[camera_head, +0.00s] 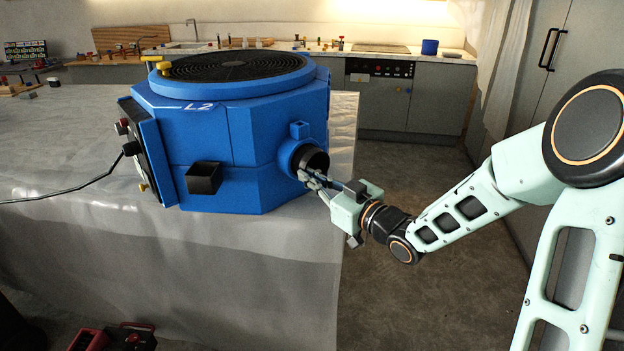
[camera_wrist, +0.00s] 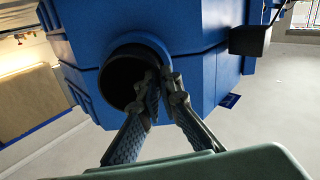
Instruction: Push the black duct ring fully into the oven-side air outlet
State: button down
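The blue oven (camera_head: 235,130), marked L2, stands on the covered table with a round blue air outlet (camera_head: 288,155) on its right side. A black ring (camera_head: 318,158) sits at the outlet's mouth, its dark rim showing inside the blue collar; how deep it sits is unclear. The black ring also shows in the wrist view (camera_wrist: 122,78), inside the blue collar (camera_wrist: 150,42). My gripper (camera_head: 309,180) is at the lower edge of the outlet. In the wrist view its fingertips (camera_wrist: 160,82) are close together and overlap the ring's right edge; contact and any gap between them are unclear.
A black open box (camera_head: 203,178) sticks out from the oven's front, and a control panel with a cable is on its left. The table's right edge (camera_head: 345,200) lies just beyond the outlet. The floor (camera_head: 415,180) to the right is clear.

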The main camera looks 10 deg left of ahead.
jog(key=shift+w+a, duration=0.5)
jog(key=shift+a, duration=0.05)
jog(key=c, duration=2.1)
grip_release()
jog(key=v, duration=1.2)
jog(key=shift+w+d, duration=0.1)
